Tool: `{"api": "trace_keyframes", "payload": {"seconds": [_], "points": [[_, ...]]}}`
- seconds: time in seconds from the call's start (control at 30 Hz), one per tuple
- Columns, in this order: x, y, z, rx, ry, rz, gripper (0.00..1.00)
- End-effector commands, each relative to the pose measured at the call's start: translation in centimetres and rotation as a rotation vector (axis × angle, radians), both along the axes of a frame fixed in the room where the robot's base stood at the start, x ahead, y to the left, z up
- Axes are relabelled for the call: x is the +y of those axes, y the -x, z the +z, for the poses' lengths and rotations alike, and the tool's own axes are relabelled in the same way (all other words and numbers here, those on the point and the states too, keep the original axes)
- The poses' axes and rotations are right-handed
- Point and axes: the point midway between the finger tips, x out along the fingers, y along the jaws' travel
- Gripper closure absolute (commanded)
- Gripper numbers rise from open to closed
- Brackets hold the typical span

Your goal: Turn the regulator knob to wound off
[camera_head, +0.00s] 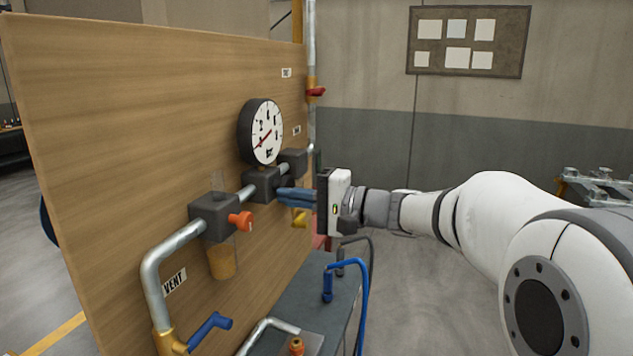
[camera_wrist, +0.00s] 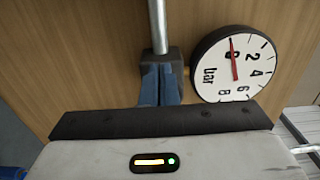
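The dark regulator block (camera_head: 262,184) sits on the pipe under a round pressure gauge (camera_head: 266,134), whose red needle points near zero. My gripper (camera_head: 281,195) is at the front of this block, with its blue fingers pointing at it. In the wrist view the fingers (camera_wrist: 160,72) lie side by side, with only a narrow seam between them, and their tips reach the dark block (camera_wrist: 176,56). The gauge (camera_wrist: 233,66) stands to their right. I see no regulator knob; the fingers may hide it. I cannot tell whether anything is between the tips.
An orange knob (camera_head: 241,221) sticks out of a filter block to the left, with an amber bowl (camera_head: 222,260) below. A yellow part (camera_head: 300,218) is just under my fingers. A blue lever (camera_head: 209,330) and blue hose (camera_head: 364,300) are lower down. The wooden panel (camera_head: 120,130) stands behind.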

Motion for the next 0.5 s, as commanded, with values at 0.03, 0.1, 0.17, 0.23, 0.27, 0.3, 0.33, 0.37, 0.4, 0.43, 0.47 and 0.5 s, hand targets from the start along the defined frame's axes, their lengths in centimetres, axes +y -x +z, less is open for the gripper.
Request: {"api": "trace_keyframes", "payload": {"seconds": [0.03,0.1,0.17,0.23,0.27,0.3,0.33,0.37,0.4,0.43,0.47,0.5], "points": [[-0.02,-0.02,-0.24,0.000,0.000,-0.001,1.00],[-0.02,-0.03,-0.31,0.000,0.000,-0.001,1.00],[-0.02,-0.03,-0.37,0.000,0.000,-0.001,1.00],[-0.02,-0.03,-0.44,0.000,0.000,-0.001,1.00],[-0.03,-0.04,-0.48,0.000,0.000,-0.001,1.00],[-0.03,-0.05,-0.52,0.000,0.000,-0.001,1.00],[-0.03,-0.05,-0.55,0.001,0.000,-0.001,1.00],[-0.03,-0.06,-0.59,0.001,0.000,-0.001,1.00],[-0.04,-0.07,-0.63,0.001,0.000,-0.001,1.00],[-0.04,-0.07,-0.66,0.001,0.000,-0.001,1.00],[-0.04,-0.08,-0.68,0.001,0.000,-0.001,1.00],[-0.04,-0.09,-0.72,0.001,0.000,-0.001,1.00]]}}
